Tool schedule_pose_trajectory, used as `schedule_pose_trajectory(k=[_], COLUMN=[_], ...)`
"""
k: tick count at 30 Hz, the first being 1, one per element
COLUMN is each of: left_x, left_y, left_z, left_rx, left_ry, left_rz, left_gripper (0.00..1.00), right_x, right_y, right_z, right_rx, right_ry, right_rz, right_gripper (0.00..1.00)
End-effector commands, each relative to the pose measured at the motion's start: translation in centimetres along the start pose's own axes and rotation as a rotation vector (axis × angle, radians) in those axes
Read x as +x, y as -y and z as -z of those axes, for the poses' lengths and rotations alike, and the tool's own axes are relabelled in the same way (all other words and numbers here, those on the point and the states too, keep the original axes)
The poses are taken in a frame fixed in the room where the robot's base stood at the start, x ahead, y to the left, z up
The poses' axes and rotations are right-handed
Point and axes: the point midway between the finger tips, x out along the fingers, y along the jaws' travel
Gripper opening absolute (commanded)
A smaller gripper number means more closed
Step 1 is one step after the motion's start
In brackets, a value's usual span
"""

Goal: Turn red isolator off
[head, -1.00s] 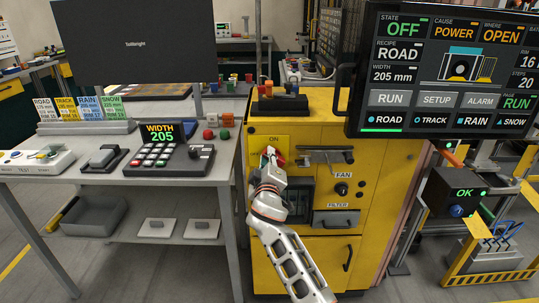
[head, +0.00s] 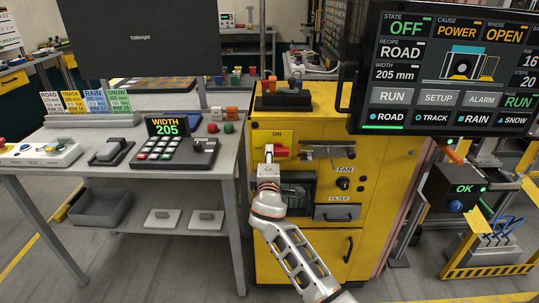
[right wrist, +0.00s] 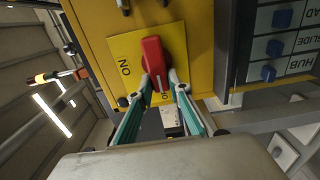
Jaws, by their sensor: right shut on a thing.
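The red isolator handle (head: 281,151) sits on a yellow plate (head: 271,135) marked ON at its top, on the front of the yellow cabinet. In the right wrist view the red handle (right wrist: 152,58) lies with its long side across the plate, ON being off to one side. My right gripper (head: 269,153) is at the handle's left end; in the wrist view its two fingers (right wrist: 160,86) are closed on that end. Lettering beside the fingers is partly hidden. The screen (head: 450,70) reads STATE OFF, CAUSE POWER. My left gripper is not in view.
A FAN knob (head: 342,184) and a lever (head: 335,151) are right of the isolator, with a FILTER drawer (head: 337,213) below. A grey table (head: 225,165) with a keypad stands close on the left. The large screen overhangs the cabinet's right side.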

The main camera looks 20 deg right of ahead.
Motion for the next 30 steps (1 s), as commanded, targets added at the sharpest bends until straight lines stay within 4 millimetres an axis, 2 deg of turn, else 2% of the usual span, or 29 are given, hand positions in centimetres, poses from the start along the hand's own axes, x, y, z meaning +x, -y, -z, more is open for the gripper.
schedule_pose_trajectory(k=[13,14,15,16,26,30], left_x=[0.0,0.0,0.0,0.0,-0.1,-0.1], left_y=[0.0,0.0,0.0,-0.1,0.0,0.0], left_z=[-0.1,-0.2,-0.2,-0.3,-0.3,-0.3], left_rx=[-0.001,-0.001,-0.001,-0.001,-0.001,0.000], left_ry=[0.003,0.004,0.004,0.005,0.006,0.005], left_rz=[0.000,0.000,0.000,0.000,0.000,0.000], left_gripper=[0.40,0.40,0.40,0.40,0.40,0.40], right_x=[0.1,0.1,0.1,0.1,-0.1,-1.1], right_y=[-0.2,-0.2,-0.1,-0.1,0.0,0.1], right_z=[-0.1,-0.1,-0.1,-0.1,0.0,0.0], right_rx=[-0.011,-0.011,-0.011,-0.011,-0.009,-0.008], right_ry=[0.002,0.002,0.002,0.001,0.000,-0.001], right_rz=[-0.003,-0.003,-0.003,-0.003,-0.001,0.001], right_gripper=[0.00,0.23,0.33,0.35,0.35,0.35])
